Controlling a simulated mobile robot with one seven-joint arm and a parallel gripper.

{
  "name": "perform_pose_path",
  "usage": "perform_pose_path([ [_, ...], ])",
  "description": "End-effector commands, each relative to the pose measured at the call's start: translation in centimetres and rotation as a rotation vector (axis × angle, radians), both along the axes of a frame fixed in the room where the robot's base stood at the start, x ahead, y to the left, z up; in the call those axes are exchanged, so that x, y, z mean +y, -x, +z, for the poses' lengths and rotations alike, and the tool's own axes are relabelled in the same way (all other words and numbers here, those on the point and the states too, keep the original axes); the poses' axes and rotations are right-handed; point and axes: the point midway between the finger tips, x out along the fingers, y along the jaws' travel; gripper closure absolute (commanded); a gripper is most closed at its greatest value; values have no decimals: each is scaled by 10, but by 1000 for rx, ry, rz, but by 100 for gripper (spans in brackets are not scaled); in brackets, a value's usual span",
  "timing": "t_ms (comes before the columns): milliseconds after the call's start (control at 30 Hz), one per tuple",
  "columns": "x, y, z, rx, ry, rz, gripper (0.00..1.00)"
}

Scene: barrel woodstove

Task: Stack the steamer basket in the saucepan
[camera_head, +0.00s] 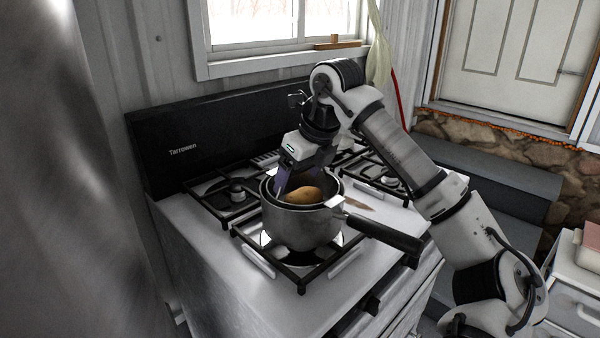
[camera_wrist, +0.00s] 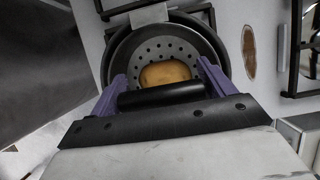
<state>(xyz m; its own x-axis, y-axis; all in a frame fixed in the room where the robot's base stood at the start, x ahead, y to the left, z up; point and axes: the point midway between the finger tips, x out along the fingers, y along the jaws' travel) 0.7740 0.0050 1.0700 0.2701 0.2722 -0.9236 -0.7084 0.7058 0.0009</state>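The grey saucepan (camera_head: 292,232) stands on a front burner, its black handle (camera_head: 385,234) pointing right and forward. The perforated steamer basket (camera_wrist: 150,48) shows inside the pan's rim in the wrist view; whether it rests on the pan cannot be told. A brown potato lies in the basket, seen in both views (camera_head: 303,195) (camera_wrist: 165,73). My gripper (camera_head: 300,184) is low over the pan's left side. In the wrist view its purple fingers (camera_wrist: 163,82) are apart, with a dark cylindrical bar (camera_wrist: 162,94) between them. Whether they grip this bar is unclear.
Black burner grates (camera_head: 222,195) surround the pan on the white stove. The stove's tall black back panel (camera_head: 185,150) rises behind it, below a window. A brown oval object (camera_wrist: 249,52) lies on the stovetop beside the pan.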

Motion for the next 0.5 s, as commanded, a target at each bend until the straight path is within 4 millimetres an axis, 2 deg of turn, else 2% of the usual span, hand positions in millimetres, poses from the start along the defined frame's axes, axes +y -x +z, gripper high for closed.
perform_pose_path([
  [33,0,0,0,0,0,0,12],
  [100,0,0,0,0,0,0,6],
  [333,0,0,3,-1,-1,0,6],
  [500,-1,1,19,-1,-1,0,6],
])
